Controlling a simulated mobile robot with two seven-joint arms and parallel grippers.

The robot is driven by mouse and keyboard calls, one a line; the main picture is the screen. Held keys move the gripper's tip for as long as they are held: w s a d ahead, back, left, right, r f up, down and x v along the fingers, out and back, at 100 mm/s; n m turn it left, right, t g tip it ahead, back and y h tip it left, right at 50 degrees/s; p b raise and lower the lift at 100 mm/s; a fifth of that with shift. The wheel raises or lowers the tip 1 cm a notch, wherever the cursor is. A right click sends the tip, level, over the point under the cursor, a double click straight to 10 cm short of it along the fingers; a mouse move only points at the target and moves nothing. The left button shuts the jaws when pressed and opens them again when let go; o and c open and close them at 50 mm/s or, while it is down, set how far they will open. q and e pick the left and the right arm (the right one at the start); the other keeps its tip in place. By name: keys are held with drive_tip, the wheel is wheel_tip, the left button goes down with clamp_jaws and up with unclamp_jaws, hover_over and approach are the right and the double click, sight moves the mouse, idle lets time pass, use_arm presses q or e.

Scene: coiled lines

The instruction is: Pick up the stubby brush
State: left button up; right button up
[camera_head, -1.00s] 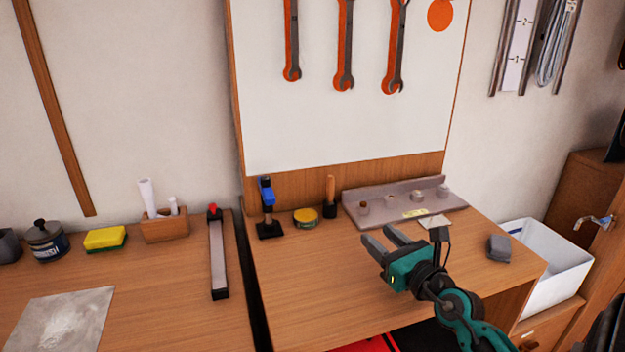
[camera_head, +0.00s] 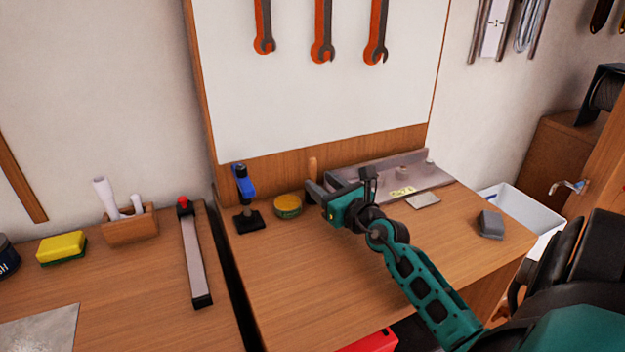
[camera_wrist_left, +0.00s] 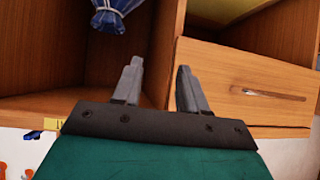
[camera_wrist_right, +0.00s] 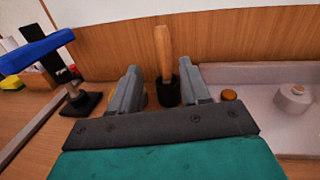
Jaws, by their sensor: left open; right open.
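The stubby brush (camera_wrist_right: 163,55) stands upright on the bench in the right wrist view, with a wooden handle and a dark base. It is ahead of my open right gripper (camera_wrist_right: 165,85), its handle and base showing in the gap between the fingers. In the head view only the top of the brush handle (camera_head: 313,168) shows, the rest hidden behind my right gripper (camera_head: 318,190). I cannot tell whether the fingers touch the brush. My left gripper (camera_wrist_left: 157,85) is open and empty, in front of a wooden cabinet and drawer; it is not in the head view.
A blue clamp (camera_head: 244,190) and a round yellow-green tin (camera_head: 288,206) stand left of the brush. A grey metal tray (camera_head: 435,178) lies to the right, close by. A board (camera_head: 300,100) with wrenches rises behind. The bench front is clear.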

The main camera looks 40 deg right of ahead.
sight(315, 174)
drive_tip(key=shift+w+d+r+b, duration=0.15)
drive_tip(key=shift+w+d, duration=0.25)
drive_tip(key=shift+w, duration=0.95)
drive_tip(key=shift+w+d+f+b, duration=0.15)
drive_tip(key=shift+w+d, duration=0.25)
drive_tip(key=shift+w, duration=0.95)
drive_tip(key=shift+r, duration=0.1)
drive_tip(key=shift+c, duration=0.4)
clamp_jaws()
